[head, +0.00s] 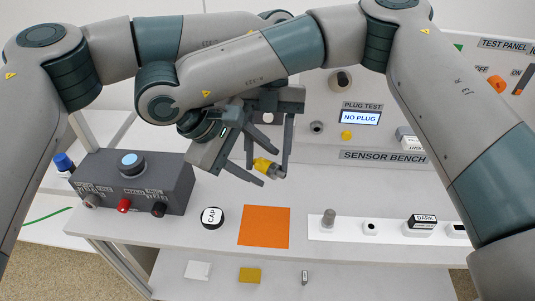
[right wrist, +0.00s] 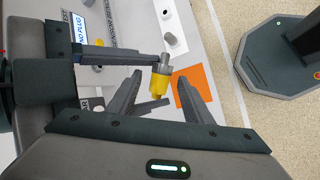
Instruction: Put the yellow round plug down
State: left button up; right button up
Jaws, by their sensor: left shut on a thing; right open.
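The yellow round plug (head: 262,164) is held in the air above and behind the orange mat (head: 264,228). It has a yellow body and a grey metal end, and it also shows in the right wrist view (right wrist: 160,82). My left gripper (head: 269,170) reaches down from above and is shut on the plug. My right gripper (right wrist: 162,100) is open, with its fingers on either side of the plug; I cannot tell whether they touch it. My right forearm hides part of the left arm.
A dark control box (head: 130,180) stands at the left. A CAP disc (head: 212,217) lies left of the mat. A white strip (head: 320,232) with several small parts is at the right. The sensor bench's display (head: 360,117) reads NO PLUG. The mat is bare.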

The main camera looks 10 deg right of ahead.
jog(key=w+v, duration=0.1)
jog(key=v, duration=0.6)
jog(key=shift+s, duration=0.5)
jog(key=shift+a+r, duration=0.1)
